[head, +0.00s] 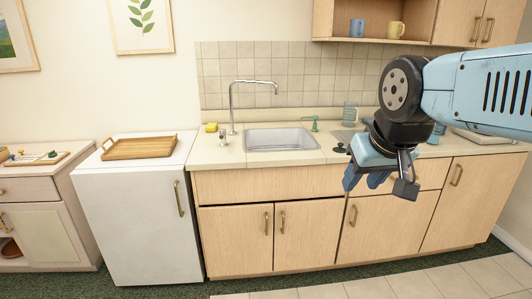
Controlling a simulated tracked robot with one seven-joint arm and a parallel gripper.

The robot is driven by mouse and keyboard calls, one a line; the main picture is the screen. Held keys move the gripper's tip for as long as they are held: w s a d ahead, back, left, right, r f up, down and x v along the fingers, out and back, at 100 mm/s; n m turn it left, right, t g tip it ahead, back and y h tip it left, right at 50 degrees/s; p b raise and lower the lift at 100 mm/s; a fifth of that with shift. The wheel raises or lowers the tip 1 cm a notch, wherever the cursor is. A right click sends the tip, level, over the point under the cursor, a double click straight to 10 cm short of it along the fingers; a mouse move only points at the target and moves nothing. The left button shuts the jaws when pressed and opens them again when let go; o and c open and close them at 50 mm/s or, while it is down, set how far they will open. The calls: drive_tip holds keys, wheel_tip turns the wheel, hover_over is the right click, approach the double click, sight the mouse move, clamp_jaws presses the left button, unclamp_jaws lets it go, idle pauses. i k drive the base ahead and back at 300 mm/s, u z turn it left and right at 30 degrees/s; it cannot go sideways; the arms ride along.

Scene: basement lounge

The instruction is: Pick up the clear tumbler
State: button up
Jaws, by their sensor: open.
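A clear, greenish glass vessel (349,113), which looks like the tumbler, stands at the back of the counter, right of the sink. It is small in the picture, and my arm is close to its right side, so its exact shape is hard to tell. My gripper (364,182) hangs in front of the counter's front edge, pointing down, with its blue fingers apart. It is empty and appears nearer to me than the vessel, apart from it.
The counter (222,157) holds a sink (280,139) with a tall faucet (233,108), a yellow sponge (211,127) and a green dispenser (313,123). A wooden tray (140,147) lies on the white fridge (135,225). A shelf above holds a blue cup (357,28) and yellow mug (396,30).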

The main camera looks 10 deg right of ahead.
sight(434, 138)
drive_tip(key=z, duration=0.9)
drive_tip(key=i, duration=0.25)
drive_tip(key=z, duration=0.85)
drive_tip(key=i, duration=1.3)
drive_tip(key=z, duration=0.25)
drive_tip(key=i, duration=1.15)
drive_tip(key=u, duration=0.35)
